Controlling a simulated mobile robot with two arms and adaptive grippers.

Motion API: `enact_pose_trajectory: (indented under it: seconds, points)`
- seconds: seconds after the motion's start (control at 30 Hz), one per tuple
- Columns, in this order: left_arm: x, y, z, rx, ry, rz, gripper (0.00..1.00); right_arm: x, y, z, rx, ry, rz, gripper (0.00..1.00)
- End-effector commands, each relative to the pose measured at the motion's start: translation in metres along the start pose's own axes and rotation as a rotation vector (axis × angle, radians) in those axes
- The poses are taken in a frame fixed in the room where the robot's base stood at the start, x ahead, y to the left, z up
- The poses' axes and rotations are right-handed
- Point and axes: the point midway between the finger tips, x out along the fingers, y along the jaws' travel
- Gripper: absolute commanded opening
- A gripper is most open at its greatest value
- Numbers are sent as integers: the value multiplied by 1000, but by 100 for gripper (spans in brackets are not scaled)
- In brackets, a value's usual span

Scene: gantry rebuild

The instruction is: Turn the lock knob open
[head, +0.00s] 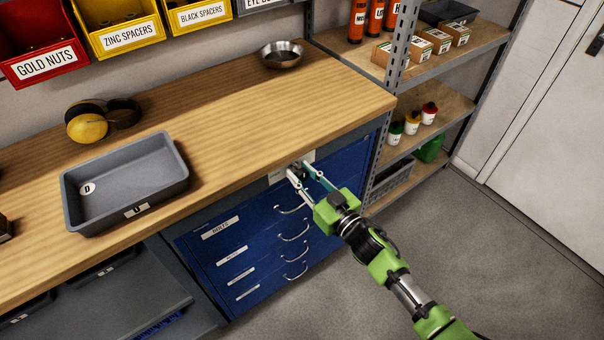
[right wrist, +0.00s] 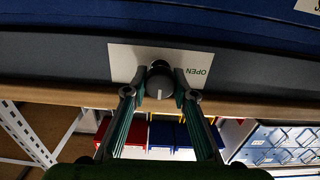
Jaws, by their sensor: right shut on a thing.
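The lock knob (right wrist: 160,84) is a dark round knob with a pale pointer mark on its face. It sits on a white plate (right wrist: 122,62) lettered OPEN, fixed to the front under the worktop. In the right wrist view my right gripper (right wrist: 160,88) has a finger on each side of the knob and is shut on it. In the head view my right gripper (head: 303,172) reaches the plate above the blue drawers (head: 250,250), and its fingers mostly hide the knob. My left gripper is not in view.
The wooden worktop (head: 240,110) overhangs just above the plate. It carries a grey tray (head: 125,180), yellow earmuffs (head: 88,127) and a metal bowl (head: 282,54). A metal shelf rack (head: 440,100) stands close at the right. The floor (head: 500,250) at the right is clear.

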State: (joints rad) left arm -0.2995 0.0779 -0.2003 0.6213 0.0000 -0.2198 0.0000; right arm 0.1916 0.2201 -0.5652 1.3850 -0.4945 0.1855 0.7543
Motion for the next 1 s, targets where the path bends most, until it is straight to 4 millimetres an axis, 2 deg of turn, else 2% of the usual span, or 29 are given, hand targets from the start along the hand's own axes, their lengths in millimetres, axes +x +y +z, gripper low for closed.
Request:
enact_pose_trajectory:
  seconds: [0.37,1.0]
  points:
    - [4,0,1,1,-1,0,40,0,-1,1,-223,1,0,4]
    - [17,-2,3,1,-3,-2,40,0,-3,2,-831,1,0,4]
